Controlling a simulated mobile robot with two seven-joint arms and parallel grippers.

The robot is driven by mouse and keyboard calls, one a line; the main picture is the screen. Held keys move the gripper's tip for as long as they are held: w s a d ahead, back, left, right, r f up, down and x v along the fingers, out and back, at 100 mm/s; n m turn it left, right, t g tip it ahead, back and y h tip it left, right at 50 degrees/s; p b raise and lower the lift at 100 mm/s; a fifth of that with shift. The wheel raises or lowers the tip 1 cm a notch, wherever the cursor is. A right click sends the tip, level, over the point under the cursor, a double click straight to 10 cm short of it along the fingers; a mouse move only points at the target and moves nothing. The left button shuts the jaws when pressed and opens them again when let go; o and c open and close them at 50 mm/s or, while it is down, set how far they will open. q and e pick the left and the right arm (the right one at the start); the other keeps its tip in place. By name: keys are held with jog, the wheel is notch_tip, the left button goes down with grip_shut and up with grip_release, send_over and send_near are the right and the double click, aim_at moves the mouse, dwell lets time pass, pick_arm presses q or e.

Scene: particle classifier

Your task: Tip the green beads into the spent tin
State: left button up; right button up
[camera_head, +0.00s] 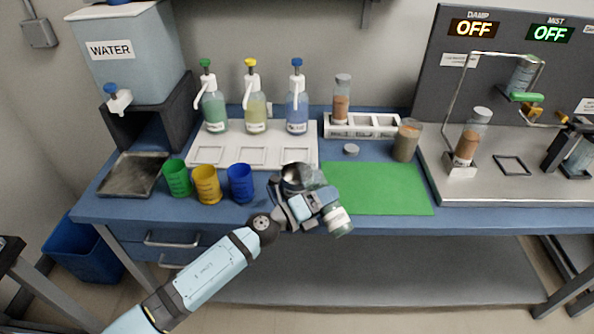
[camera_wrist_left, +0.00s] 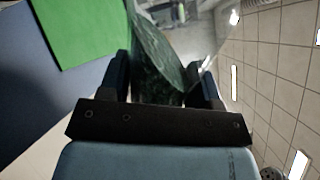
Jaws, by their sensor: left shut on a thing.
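My left gripper (camera_head: 322,205) is shut on a clear jar (camera_head: 338,219) with a pale label and green contents. The jar is held tilted above the front edge of the bench, by the green mat. In the left wrist view the jar (camera_wrist_left: 155,65) stands between the two fingers, with dark green beads inside and a slanting bead surface. My right gripper is not in view.
The green mat (camera_head: 376,190) is clear. A grey lid (camera_head: 351,149) lies behind it. A white rack (camera_head: 368,127) holds a capped brown jar (camera_head: 342,98). Green, yellow and blue cups (camera_head: 240,183) stand left of the gripper. A metal tray (camera_head: 133,175) lies far left.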

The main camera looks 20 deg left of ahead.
aim_at(324, 184)
pick_arm(q)
jog(key=shift+d+r+n+p, duration=0.1)
jog(key=shift+r+n+p, duration=0.4)
jog(key=shift+p, duration=0.05)
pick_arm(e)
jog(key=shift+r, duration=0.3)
pick_arm(q)
jog(key=shift+r+n+p, duration=0.25)
jog(key=shift+n+p, duration=0.05)
jog(key=shift+p, duration=0.1)
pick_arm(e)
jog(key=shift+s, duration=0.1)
pick_arm(q)
jog(key=shift+w+a+r+n+p, duration=0.2)
jog(key=shift+a+r+n+p, duration=0.15)
jog(key=shift+p, duration=0.25)
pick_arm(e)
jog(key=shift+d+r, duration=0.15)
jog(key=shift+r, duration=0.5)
pick_arm(q)
jog(key=shift+w+r+n+p, duration=0.1)
jog(key=shift+r+n+p, duration=0.25)
jog(key=shift+p, duration=0.1)
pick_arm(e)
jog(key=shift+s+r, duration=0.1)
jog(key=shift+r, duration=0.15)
